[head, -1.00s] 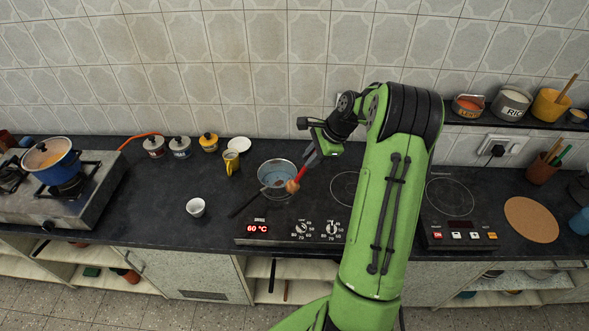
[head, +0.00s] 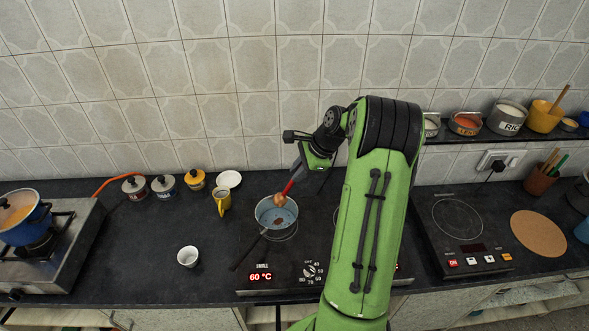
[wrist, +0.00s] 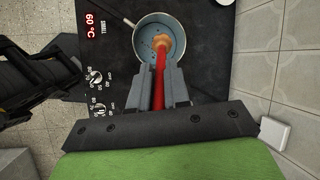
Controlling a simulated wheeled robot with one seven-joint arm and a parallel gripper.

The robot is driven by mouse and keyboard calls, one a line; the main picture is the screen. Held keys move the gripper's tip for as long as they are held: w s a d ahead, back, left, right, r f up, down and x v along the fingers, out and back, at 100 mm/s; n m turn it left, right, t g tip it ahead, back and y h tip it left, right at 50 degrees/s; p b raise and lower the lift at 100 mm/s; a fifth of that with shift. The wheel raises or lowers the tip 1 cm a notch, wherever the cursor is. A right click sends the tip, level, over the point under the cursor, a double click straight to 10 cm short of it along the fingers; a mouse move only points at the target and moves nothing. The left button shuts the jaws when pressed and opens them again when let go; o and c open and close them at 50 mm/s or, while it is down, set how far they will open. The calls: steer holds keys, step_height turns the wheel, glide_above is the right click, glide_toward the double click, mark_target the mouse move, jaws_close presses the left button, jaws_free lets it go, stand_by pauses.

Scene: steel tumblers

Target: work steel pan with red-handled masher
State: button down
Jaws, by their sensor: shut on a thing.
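The steel pan (head: 262,217) sits on the left zone of the induction hob, its dark handle pointing toward the lower left. Some small brown bits lie on its floor. My gripper (head: 298,173) is shut on the red-handled masher (head: 289,187), which tilts down toward the pan. The masher's orange-brown head (head: 280,199) is over the far inner side of the pan. In the wrist view, the red handle (wrist: 159,80) runs between my fingers and its head overlaps the pan (wrist: 182,24). I cannot tell whether the head touches the pan floor.
The hob display (head: 260,277) reads 60 °C. Several lidded jars line the wall. A blue pot (head: 25,222) is on the far-left stove. A second hob (head: 460,222) is at right.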

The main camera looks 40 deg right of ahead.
step_height(320, 180, down, 11)
steer(key=w+b, duration=0.1)
steer(key=b, duration=0.5)
steer(key=shift+w+a+f+b, duration=0.15)
steer(key=shift+w+a+b, duration=0.15)
steer(key=shift+w, duration=0.1)
